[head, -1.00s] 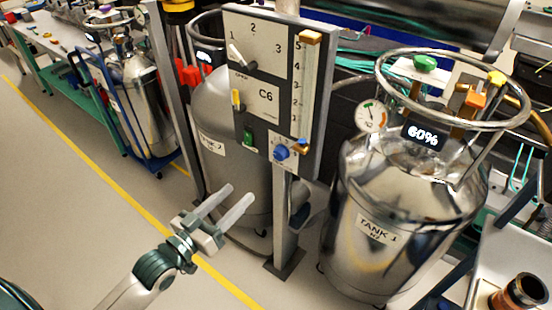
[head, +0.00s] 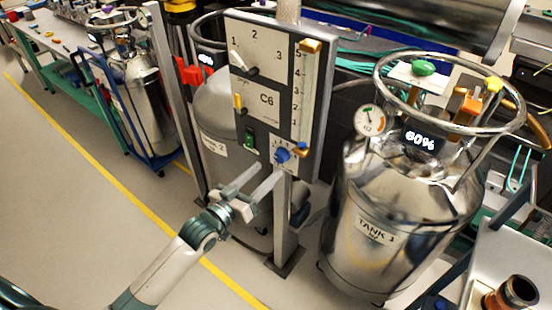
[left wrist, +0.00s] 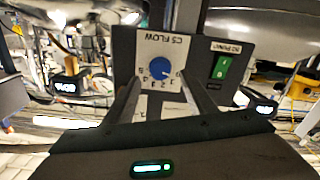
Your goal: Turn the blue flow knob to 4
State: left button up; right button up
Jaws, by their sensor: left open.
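My right gripper is not in view.
Next to the knob are a green switch (head: 250,137) and a vertical scale tube (head: 304,95). A selector lever (head: 243,63) and a yellow handle (head: 239,104) are higher on the panel. Tank 1 (head: 395,215) stands close right. Open floor lies left.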

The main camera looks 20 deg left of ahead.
aim_at(278, 159)
pick_arm(q)
jog(key=shift+p+x, duration=0.55)
jog(key=shift+x, duration=2.55)
jog(key=c, duration=1)
